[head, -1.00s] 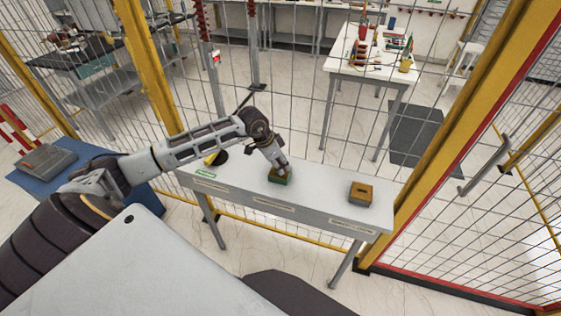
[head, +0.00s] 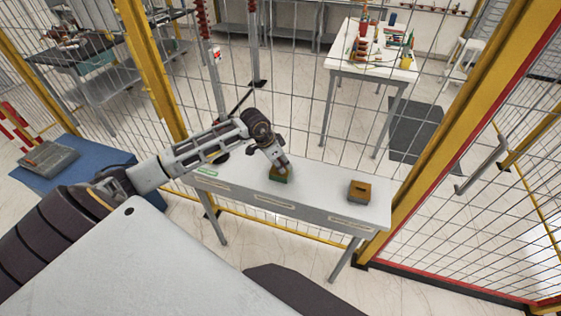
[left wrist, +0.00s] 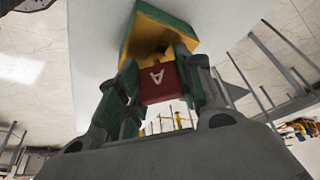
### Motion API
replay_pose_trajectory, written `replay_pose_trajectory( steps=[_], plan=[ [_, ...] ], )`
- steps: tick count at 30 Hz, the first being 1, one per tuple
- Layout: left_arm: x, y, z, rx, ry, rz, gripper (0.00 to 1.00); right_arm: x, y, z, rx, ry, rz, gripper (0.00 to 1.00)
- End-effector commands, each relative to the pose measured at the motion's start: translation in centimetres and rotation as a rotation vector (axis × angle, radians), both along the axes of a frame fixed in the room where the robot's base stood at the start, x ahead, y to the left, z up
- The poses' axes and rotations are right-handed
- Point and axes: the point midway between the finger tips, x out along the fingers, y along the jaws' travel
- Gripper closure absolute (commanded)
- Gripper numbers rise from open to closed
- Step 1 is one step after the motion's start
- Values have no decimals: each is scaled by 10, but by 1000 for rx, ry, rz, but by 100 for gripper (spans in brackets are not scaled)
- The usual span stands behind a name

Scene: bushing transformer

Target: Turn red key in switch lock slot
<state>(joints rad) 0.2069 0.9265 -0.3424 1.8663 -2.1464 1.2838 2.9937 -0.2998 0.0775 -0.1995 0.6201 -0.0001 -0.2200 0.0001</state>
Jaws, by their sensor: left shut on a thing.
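A red key marked with a white "A" (left wrist: 158,84) sits between the fingers of my left gripper (left wrist: 160,88) in the left wrist view. The gripper is shut on it. The key meets a yellow-topped green block (left wrist: 135,30); how deep it sits in any slot is hidden. In the head view my left gripper (head: 283,170) points down onto the green block (head: 279,180) at the middle of the narrow table (head: 320,193). The key is hidden there. My right gripper is not in view.
An orange-topped grey block with a dark slot (head: 359,191) stands at the table's right end. A wire mesh fence with yellow posts (head: 455,120) rises behind and to the right. A grey box (head: 48,157) lies on a blue surface at left.

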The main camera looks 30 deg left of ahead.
Motion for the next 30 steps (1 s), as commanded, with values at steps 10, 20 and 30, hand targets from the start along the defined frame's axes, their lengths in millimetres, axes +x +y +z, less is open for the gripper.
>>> replay_pose_trajectory(
  steps=[10,20,30],
  plan=[
    [3,-5,3,-11,-13,36,89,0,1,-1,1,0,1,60],
    [-2,1,0,-13,-1,90,89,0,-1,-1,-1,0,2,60],
    [-1,1,0,-10,-2,157,89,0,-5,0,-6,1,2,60]
  ],
)
